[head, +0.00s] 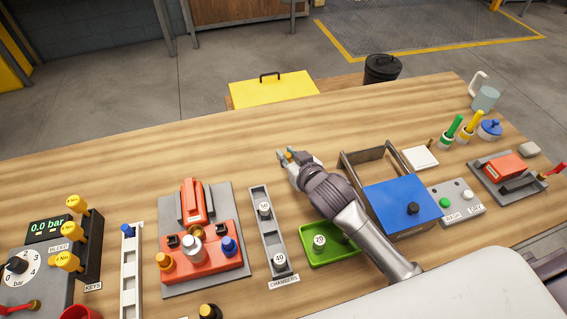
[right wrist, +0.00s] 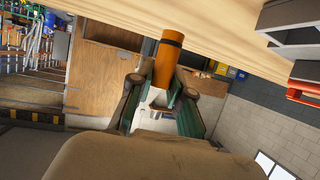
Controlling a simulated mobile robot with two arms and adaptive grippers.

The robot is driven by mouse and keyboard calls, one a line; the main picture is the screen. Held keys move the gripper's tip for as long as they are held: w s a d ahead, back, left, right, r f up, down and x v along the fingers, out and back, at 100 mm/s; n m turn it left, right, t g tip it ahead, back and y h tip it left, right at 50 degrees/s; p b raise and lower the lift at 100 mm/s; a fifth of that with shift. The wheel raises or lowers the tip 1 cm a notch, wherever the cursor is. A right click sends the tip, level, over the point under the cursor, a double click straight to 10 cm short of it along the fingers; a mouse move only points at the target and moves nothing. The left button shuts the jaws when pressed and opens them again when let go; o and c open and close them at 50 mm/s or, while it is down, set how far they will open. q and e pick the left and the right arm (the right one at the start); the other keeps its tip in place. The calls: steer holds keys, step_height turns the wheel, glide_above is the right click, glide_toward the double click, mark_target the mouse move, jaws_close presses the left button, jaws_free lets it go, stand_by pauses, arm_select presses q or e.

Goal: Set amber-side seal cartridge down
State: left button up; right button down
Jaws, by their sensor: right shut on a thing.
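My right gripper (head: 287,157) is above the wooden table, left of the black-framed box with the blue panel. In the right wrist view it (right wrist: 161,96) is shut on an orange cylinder with a dark band (right wrist: 168,62), which looks like the seal cartridge. In the head view only a small orange bit of it shows at the fingertips. The wooden table edge is close to the cylinder in the wrist view; I cannot tell if they touch. A red fixture (head: 215,262) with amber, silver and blue knobs stands left of the gripper. My left gripper is not in view.
A grey rack marked CHAMBERS (head: 256,207) and a green tray (head: 317,259) with a weight marked 20 lie in front of the gripper. The blue-panelled box (head: 400,200) is to its right. A yellow panel (head: 300,92) is beyond the table. Wood behind the fixture is clear.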

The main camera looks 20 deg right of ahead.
steer(key=shift+w+a+f, duration=0.3)
steer(key=shift+w+f, duration=0.15)
steer(key=shift+f, duration=1.85)
steer(key=shift+s+f, duration=0.1)
steer(key=shift+f, duration=0.1)
steer(key=c, duration=1.1)
jaws_free()
steer(key=shift+r, duration=0.15)
